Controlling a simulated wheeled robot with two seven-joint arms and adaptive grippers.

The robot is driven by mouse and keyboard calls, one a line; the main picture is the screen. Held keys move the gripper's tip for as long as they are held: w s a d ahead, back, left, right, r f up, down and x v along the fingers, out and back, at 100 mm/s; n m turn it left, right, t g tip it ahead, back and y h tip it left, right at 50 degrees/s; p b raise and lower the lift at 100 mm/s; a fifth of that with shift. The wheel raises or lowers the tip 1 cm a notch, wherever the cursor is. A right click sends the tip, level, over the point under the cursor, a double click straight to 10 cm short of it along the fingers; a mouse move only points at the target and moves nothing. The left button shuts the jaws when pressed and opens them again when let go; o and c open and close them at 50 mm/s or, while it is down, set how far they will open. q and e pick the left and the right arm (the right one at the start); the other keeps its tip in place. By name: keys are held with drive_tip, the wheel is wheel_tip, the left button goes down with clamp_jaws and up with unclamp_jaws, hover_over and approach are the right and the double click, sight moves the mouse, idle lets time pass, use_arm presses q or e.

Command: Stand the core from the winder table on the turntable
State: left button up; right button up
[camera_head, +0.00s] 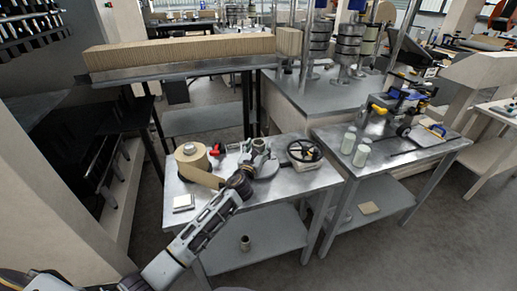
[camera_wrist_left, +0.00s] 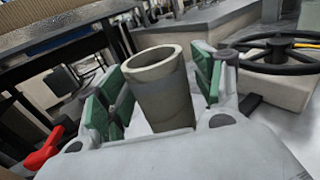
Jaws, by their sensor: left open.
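The core (camera_head: 258,146) is a grey-beige hollow tube, upright or nearly so, over the left table. It also shows in the left wrist view (camera_wrist_left: 165,95), with its open top facing up. My left gripper (camera_head: 250,162) is at the core. Its green-padded fingers (camera_wrist_left: 160,85) are open, one on each side of the core, with a visible gap on the left. A pale round disc that looks like the turntable (camera_head: 268,170) shows beside the gripper. The core's lower end is hidden, so I cannot tell exactly what it rests on. My right gripper is out of view.
A kraft paper roll (camera_head: 192,153) and a red-handled tool (camera_head: 214,150) are left of the core. A black handwheel (camera_head: 304,150) stands close to the right. A small white pad (camera_head: 183,202) lies near the table's left front.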

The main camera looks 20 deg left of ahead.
use_arm(q)
drive_tip(key=shift+s+r, duration=0.1)
drive_tip(key=shift+r, duration=0.05)
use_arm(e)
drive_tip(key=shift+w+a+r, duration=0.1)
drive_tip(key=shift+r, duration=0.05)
use_arm(q)
drive_tip(key=shift+s, duration=4.25)
drive_tip(key=s, duration=0.3)
drive_tip(key=shift+s, duration=0.15)
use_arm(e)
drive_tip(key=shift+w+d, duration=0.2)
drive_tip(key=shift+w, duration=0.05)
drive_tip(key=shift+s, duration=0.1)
